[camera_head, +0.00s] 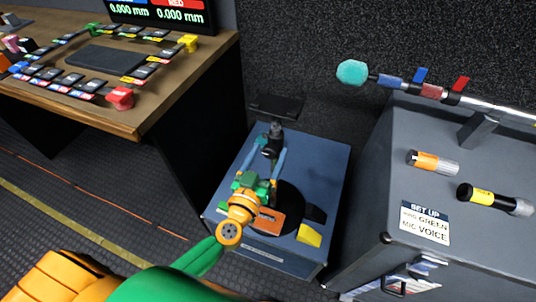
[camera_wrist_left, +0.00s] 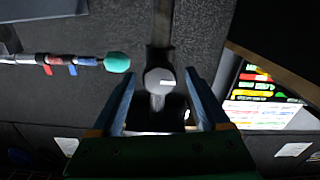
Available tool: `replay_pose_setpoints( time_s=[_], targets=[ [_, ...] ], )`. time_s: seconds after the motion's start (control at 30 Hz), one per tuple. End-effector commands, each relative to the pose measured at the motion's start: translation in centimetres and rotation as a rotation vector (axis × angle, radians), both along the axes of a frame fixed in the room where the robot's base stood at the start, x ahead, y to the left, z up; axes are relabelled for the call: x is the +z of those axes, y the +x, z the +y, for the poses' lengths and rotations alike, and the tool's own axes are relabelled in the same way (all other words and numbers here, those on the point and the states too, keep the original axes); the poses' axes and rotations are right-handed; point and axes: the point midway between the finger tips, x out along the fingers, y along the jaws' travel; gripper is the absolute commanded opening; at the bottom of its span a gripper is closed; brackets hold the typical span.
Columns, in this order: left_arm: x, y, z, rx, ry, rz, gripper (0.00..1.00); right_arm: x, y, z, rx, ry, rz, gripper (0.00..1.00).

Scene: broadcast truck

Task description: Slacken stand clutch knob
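The stand's clutch knob (camera_wrist_left: 159,80) is a round grey disc with a white mark, in the middle of the left wrist view. In the head view the dark stand (camera_head: 276,130) rises above a blue-grey case, largely hidden behind my arm. My left gripper (camera_head: 269,143) reaches it from the near side. Its two blue fingers (camera_wrist_left: 160,84) stand apart on either side of the knob, with a visible gap on each side in the wrist view. It is open and holds nothing. My right gripper is not in view.
The blue-grey case (camera_head: 320,160) carries a black round base (camera_head: 290,195) and a yellow block (camera_head: 309,235). A wooden desk (camera_head: 190,80) stands at left. At right, a grey case (camera_head: 380,200) bears microphones and a boom pole (camera_head: 500,108) with a teal tip.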

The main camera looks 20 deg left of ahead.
Motion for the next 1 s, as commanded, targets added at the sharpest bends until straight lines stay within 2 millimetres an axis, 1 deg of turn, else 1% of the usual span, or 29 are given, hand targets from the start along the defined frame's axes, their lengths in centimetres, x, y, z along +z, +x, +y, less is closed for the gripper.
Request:
replay_pose_setpoints(
  time_s=[0.03, 0.07, 0.1, 0.17, 0.2, 0.27, 0.47, 0.63, 0.77, 1.0],
  targets=[
    [0.0, 0.0, 0.0, 0.0, 0.0, 0.0, 0.63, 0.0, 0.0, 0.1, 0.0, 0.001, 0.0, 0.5],
    [0.0, 0.0, 0.0, 0.0, 0.0, 0.0, 0.55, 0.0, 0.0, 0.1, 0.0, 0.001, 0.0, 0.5],
    [0.0, 0.0, 0.0, 0.0, 0.0, 0.0, 0.44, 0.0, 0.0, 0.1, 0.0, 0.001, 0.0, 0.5],
    [0.0, 0.0, 0.0, 0.0, 0.0, 0.0, 0.28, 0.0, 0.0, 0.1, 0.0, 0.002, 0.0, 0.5],
    [0.0, 0.0, 0.0, 0.0, 0.0, 0.0, 0.17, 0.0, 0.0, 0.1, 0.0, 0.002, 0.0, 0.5],
    [0.0, 0.0, 0.0, 0.0, 0.0, 0.0, 0.01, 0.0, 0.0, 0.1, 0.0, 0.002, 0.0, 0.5],
    [0.0, 0.0, 0.0, 0.0, -0.011, 0.0, 0.0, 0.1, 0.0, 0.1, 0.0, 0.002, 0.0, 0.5],
    [0.1, 0.0, 0.0, -0.001, -0.069, 0.003, 0.0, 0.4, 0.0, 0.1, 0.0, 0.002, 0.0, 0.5],
    [0.1, -0.1, 0.0, -0.001, -0.154, 0.007, 0.0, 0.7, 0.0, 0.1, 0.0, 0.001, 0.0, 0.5],
    [0.1, -0.1, 0.0, 0.0, -0.37, 0.015, 0.0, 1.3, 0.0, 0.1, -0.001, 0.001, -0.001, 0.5]
  ],
)
